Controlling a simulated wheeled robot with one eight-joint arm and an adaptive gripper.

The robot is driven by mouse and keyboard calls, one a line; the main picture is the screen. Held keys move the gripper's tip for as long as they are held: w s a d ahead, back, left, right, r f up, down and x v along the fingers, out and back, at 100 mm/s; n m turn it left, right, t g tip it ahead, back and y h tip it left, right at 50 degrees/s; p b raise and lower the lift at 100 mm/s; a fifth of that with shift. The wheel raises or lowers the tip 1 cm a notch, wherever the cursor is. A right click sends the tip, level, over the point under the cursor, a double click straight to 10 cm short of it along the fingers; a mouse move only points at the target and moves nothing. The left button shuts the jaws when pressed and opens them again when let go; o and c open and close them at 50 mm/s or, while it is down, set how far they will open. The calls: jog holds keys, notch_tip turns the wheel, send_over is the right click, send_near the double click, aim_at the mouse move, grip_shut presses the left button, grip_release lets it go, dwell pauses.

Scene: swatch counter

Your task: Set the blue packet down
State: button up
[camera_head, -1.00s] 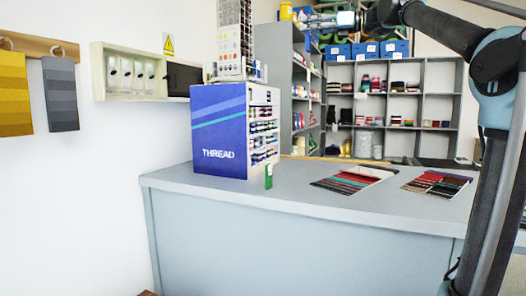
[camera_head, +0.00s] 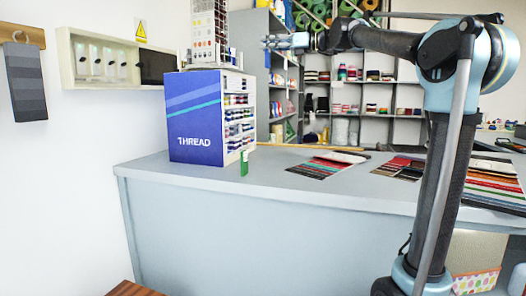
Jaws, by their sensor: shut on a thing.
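My gripper (camera_head: 272,41) is raised well above the counter, at the upper middle of the view, pointing left. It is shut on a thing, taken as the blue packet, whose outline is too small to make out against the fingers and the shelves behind. The grey counter (camera_head: 270,205) lies below. On it stands a blue thread box (camera_head: 195,140) with spools in its side racks, and a small green packet (camera_head: 244,163) stands upright at its front right corner.
Swatch cards (camera_head: 320,168) and more colour cards (camera_head: 405,168) lie on the counter's right half. The counter between the green packet and the cards is clear. Filled shelves (camera_head: 345,100) stand behind.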

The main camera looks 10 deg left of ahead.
jog(key=shift+m+t, duration=0.5)
jog(key=shift+t, duration=0.3)
jog(key=shift+w+a+f, duration=0.35)
jog(key=shift+a+f, duration=0.25)
jog(key=shift+f, duration=6.15)
jog(key=shift+w+a+f, duration=0.4)
jog(key=shift+a+f, duration=0.25)
jog(key=shift+f, duration=6.15)
jog(key=shift+w+a+f, duration=0.35)
jog(key=shift+a+f, duration=0.25)
jog(key=shift+f, duration=6.15)
jog(key=o, duration=0.9)
jog(key=shift+c, duration=0.2)
jog(key=d, duration=1.2)
jog(key=shift+s, duration=0.4)
